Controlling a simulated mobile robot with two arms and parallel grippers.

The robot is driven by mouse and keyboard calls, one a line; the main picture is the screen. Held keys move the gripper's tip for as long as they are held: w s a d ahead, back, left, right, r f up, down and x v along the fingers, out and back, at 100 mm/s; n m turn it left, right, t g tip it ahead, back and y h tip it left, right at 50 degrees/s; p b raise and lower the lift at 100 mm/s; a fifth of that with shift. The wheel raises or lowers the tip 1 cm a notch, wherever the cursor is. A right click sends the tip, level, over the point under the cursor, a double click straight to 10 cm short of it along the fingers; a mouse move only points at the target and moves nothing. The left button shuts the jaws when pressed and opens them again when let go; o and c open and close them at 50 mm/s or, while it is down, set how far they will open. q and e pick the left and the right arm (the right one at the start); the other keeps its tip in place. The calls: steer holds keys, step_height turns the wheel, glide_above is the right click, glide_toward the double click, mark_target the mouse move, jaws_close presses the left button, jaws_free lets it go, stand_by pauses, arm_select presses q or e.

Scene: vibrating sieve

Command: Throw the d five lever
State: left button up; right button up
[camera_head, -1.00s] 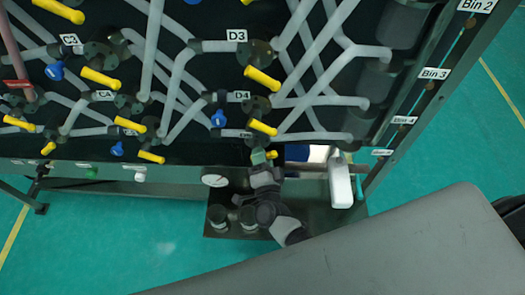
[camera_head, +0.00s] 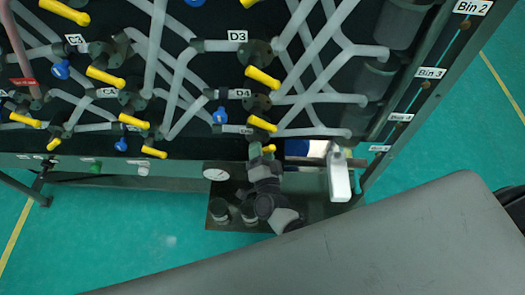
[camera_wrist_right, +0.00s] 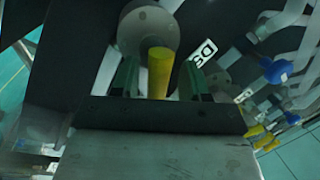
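The D5 lever is a short yellow handle low on the dark panel. In the right wrist view the yellow lever (camera_wrist_right: 160,72) stands between the two fingers of my right gripper (camera_wrist_right: 160,80), which are apart, with a gap on each side. Its round grey valve body (camera_wrist_right: 148,28) is behind it, and the D5 label (camera_wrist_right: 203,53) appears tilted beside the right finger. My left gripper is not in view.
The yellow D4 lever (camera_head: 263,124) is close above my right gripper. Grey pipes and other yellow and blue handles crowd the panel.

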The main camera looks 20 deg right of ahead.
stand_by(0.5)
steer(key=shift+s+a+f, duration=0.1)
steer(key=shift+s, duration=0.05)
steer(key=s, duration=0.3)
steer(key=s+a+b, duration=0.1)
steer(key=s, duration=0.6)
steer(key=shift+s+a+f, duration=0.15)
steer(key=shift+f, duration=0.25)
steer(key=s+d+f+n+g+y, duration=0.15)
steer(key=s+f+n+g, duration=0.3)
steer(key=f, duration=0.65)
steer(key=s+f+n+g+y, duration=0.3)
steer(key=s+f+n+g, duration=0.15)
steer(key=f, duration=0.75)
steer(key=s+d+f+n+g, duration=0.2)
steer(key=s+d+f+g, duration=0.1)
steer(key=s, duration=0.4)
steer(key=s+d+f+n+g+h, duration=0.1)
steer(key=s+d+f+g, duration=0.2)
steer(key=s+f, duration=0.2)
steer(key=s+d+f+n+g+h, duration=0.1)
steer(key=s+d+f, duration=0.3)
steer(key=s, duration=0.5)
steer(key=shift+f+n+g, duration=0.15)
steer(key=shift+n+g, duration=0.65)
steer(key=shift+g, duration=0.1)
